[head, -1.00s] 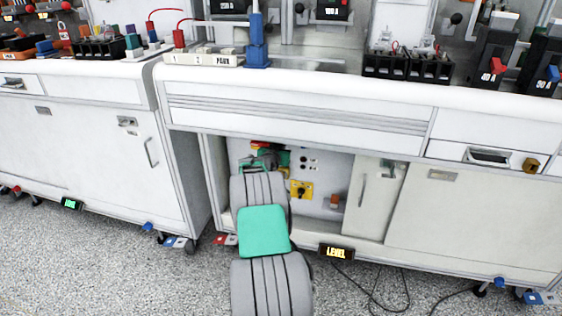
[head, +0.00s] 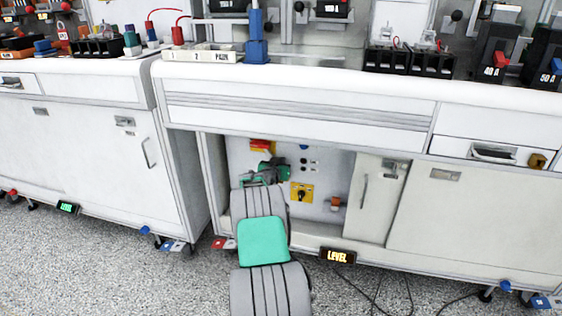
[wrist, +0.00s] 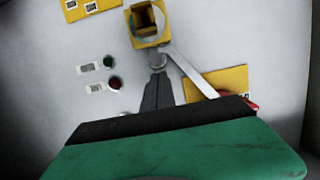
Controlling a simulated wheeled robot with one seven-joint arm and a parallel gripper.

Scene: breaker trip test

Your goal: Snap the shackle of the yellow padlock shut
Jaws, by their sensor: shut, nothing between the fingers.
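In the wrist view a yellow block (wrist: 150,36) with a grey ring and a dark square opening stands out from the pale panel, just beyond my fingertips. It may be the padlock; its shackle cannot be made out. My gripper (wrist: 157,64) is shut and empty, its dark fingers together and pointing at the block's underside. Contact cannot be told. In the head view my gripper (head: 270,170) is inside the open cabinet bay, in front of the panel, and the padlock cannot be picked out there.
A pale metal bar (wrist: 190,68) slants right of my fingers. A red button (wrist: 114,82) and a green button (wrist: 109,61) are on the left. In the head view a yellow plate with a black knob (head: 302,193) is right of my arm. The cabinet door (head: 375,200) bounds the bay.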

